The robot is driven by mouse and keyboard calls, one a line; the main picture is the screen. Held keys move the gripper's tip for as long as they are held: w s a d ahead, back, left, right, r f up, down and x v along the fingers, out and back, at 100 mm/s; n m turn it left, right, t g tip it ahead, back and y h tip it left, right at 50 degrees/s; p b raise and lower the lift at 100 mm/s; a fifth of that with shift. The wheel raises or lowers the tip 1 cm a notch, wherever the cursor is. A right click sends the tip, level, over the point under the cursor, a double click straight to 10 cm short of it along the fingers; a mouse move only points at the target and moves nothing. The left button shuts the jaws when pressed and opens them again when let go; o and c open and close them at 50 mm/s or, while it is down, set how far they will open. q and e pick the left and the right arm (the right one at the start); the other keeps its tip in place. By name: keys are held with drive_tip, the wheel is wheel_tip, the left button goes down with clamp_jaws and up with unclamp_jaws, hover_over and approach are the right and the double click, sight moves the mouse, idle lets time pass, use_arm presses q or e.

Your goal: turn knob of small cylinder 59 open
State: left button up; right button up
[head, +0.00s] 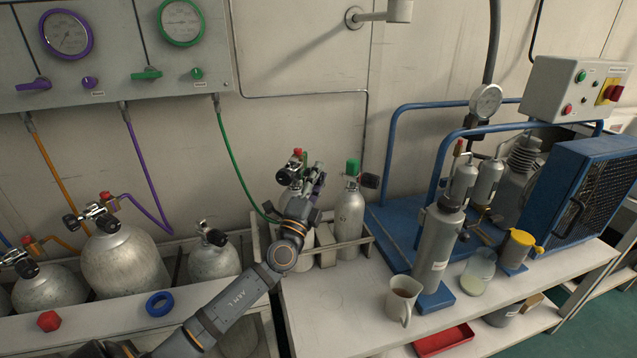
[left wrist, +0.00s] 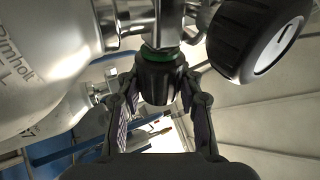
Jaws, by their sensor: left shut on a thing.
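A small grey cylinder (head: 299,238) stands in the rack at the wall, with a green hose leading to it. Its number cannot be read, so I cannot tell whether it is 59. My left gripper (head: 311,187) is at its valve and hides much of it. In the left wrist view, my left gripper (left wrist: 160,88) has its fingers shut on a dark round valve part (left wrist: 159,72) with a green ring. My right gripper is not in view.
A second small cylinder (head: 348,220) with a green cap stands close to the right. Larger cylinders (head: 125,258) stand to the left. A blue-framed compressor (head: 560,185), a jug (head: 402,300) and a tall grey canister (head: 437,248) occupy the right bench. The front left of that bench (head: 330,310) is clear.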

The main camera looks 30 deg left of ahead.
use_arm(q)
drive_tip(key=shift+f, duration=0.1)
drive_tip(key=o, duration=1.2)
drive_tip(key=v, duration=1.2)
